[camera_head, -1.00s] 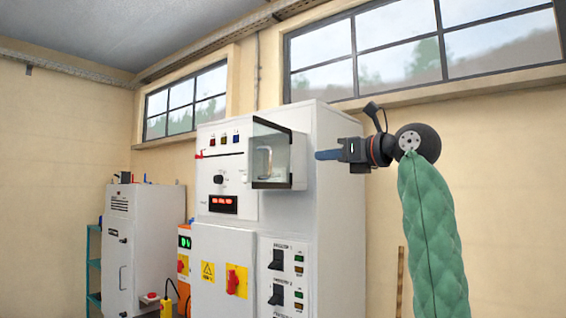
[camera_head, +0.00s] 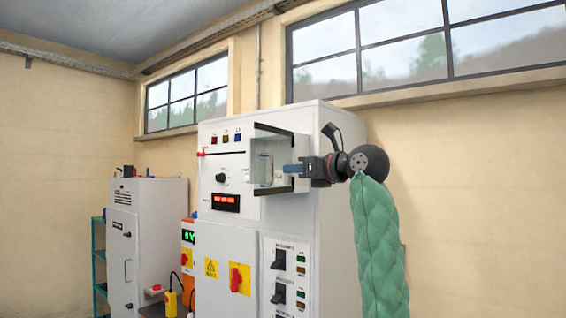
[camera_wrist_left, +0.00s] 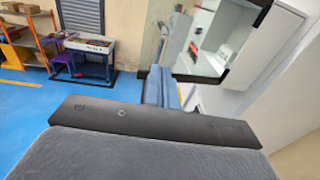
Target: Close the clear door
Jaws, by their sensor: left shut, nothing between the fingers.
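The clear door (camera_head: 276,152) is a see-through panel with dark edging on the upper front of the tall white cabinet (camera_head: 340,230). It stands open, swung out from the front; a pale handle shape shows through it. In the left wrist view the clear door (camera_wrist_left: 205,45) fills the upper middle, with a dark border. My left gripper (camera_head: 287,169) has its blue fingers shut and empty at the door's right side. In the left wrist view the fingers (camera_wrist_left: 158,80) overlap the panel's lower left edge; I cannot tell whether they touch it. My right gripper is not in view.
Red, yellow and blue lamps, a black knob (camera_head: 221,178) and a red display (camera_head: 226,202) are left of the door. Switches (camera_head: 280,258) sit below. A smaller white cabinet (camera_head: 150,235) stands at left. The wrist view shows a workbench (camera_wrist_left: 90,45) and open blue floor.

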